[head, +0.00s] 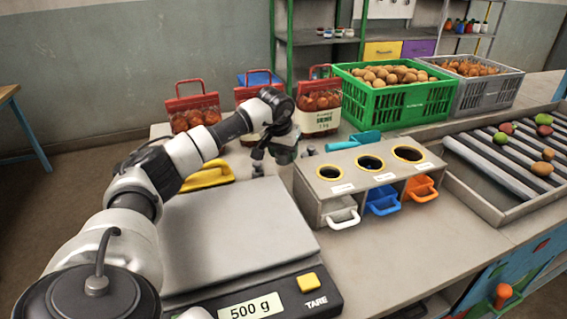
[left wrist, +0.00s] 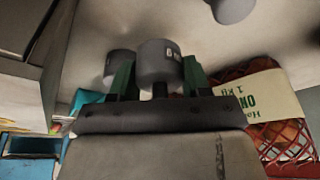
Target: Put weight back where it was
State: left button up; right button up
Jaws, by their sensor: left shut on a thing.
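My left gripper (head: 272,154) reaches in over the table behind the scale, near the red-handled bags. In the left wrist view it is shut on a grey cylindrical weight (left wrist: 160,62), with a green finger on each side. A second grey weight (left wrist: 118,64) shows just left of the held one, and another (left wrist: 232,9) at the top edge. In the head view small weights show below the gripper (head: 258,171) and to its right (head: 308,152). The scale (head: 235,235) has a bare-looking plate and reads 500 g. Whether the held weight touches the table is unclear.
A box with three round holes (head: 335,205) and coloured scoops stands right of the scale. A yellow-handled tool (head: 207,176) lies behind the plate. Bags of produce (head: 318,110), a green crate (head: 395,108) and a roller tray (head: 500,165) are farther back and right.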

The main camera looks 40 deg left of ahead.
aim_at(283, 172)
pick_arm(q)
jog(key=shift+f, duration=0.25)
notch_tip(283, 172, down, 4)
jog(key=shift+r, duration=0.25)
jog(key=o, duration=1.2)
jog(key=shift+o, duration=0.2)
